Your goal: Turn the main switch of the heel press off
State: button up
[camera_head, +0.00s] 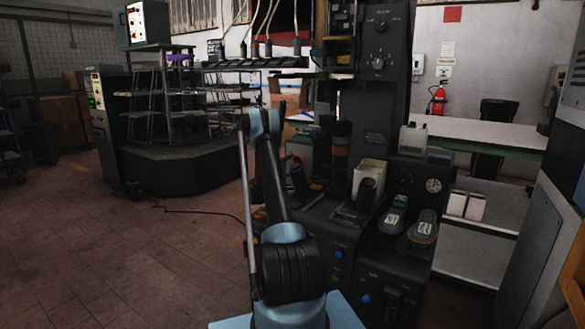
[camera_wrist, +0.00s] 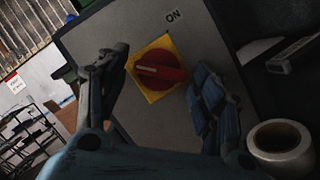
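The main switch (camera_wrist: 160,70) is a red rotary knob on a yellow square plate, set in a grey panel (camera_wrist: 95,40) marked "ON" near the top. It shows in the wrist view, upper middle, and the picture is tilted there. My gripper (camera_wrist: 158,92) is open, with one finger left of the knob and the other right of it. The fingers look apart from the knob; the exact distance to it is hard to tell. In the head view my arm reaches up and away at the middle. The gripper and the switch cannot be made out there.
The dark heel press (camera_head: 375,120) stands right of my arm in the head view. Shoes (camera_head: 423,228) sit on its front. A white roll (camera_wrist: 280,141) is close to the right finger in the wrist view. Free floor (camera_head: 130,250) lies at the left.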

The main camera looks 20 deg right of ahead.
dwell(0.3)
jog(key=v, duration=0.7)
jog(key=shift+a, duration=0.25)
jog(key=shift+s, duration=0.1)
